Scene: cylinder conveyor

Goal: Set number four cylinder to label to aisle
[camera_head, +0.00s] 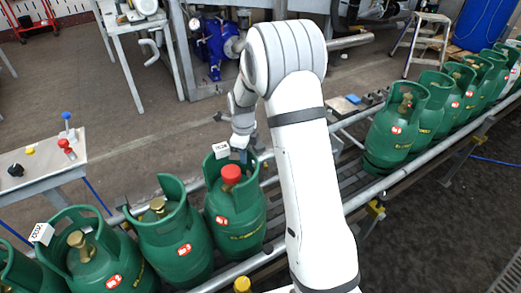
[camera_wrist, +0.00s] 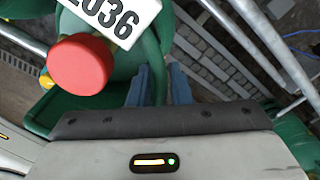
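A green cylinder (camera_head: 236,215) with a red cap stands upright on the conveyor, left of my arm. A white label (camera_head: 221,150) sits on its collar; in the wrist view the label (camera_wrist: 112,14) ends in "036". Its red sticker faces the camera, but its number is too small to read surely. My gripper (camera_head: 240,150) is at the collar's right side. In the wrist view its two blue fingers (camera_wrist: 160,88) stand on either side of the green collar wall; whether they press on it cannot be told. The red cap (camera_wrist: 91,65) is left of the fingers. I cannot tell which cylinder is number four.
More green cylinders (camera_head: 173,236) stand close on the left, one with a white label (camera_head: 41,234). Others (camera_head: 396,126) line the conveyor at right. A metal rail (camera_head: 378,186) runs along the conveyor. The conveyor between my arm and the right-hand cylinders is empty. A button stand (camera_head: 40,175) is at left.

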